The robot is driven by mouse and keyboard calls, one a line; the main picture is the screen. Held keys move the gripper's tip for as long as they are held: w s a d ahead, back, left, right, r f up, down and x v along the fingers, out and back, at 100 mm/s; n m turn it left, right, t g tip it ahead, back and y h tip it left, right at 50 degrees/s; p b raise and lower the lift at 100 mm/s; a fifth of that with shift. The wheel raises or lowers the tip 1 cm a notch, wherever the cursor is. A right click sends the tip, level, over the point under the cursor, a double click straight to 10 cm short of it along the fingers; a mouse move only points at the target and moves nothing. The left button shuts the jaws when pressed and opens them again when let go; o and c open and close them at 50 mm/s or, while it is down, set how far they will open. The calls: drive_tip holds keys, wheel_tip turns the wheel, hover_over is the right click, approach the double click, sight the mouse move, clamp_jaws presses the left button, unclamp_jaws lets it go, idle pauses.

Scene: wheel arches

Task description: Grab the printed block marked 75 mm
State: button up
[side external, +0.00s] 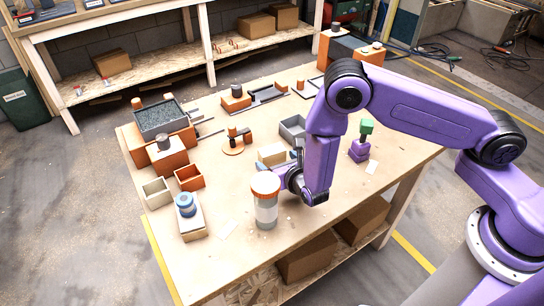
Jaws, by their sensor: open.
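My gripper (287,172) is low over the middle of the wooden table, beside a pale beige block (271,154). Its jaws are open, but the fingers are small and partly hidden by my wrist and the jar. I cannot tell whether they touch or surround the beige block. No 75 mm marking is readable on any block, so I cannot tell which one carries it.
A white jar with an orange lid (265,205) stands close in front of my gripper. A grey tray (294,130) is behind it. A purple stand with a green top (362,140) is to the right. Orange and beige bins (189,177) are left. The front-right tabletop is mostly clear.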

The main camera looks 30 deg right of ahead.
sight(275, 159)
drive_tip(key=shift+x, duration=2.75)
drive_tip(key=shift+s+d, duration=0.1)
drive_tip(key=shift+d, duration=0.05)
drive_tip(key=c, duration=0.9)
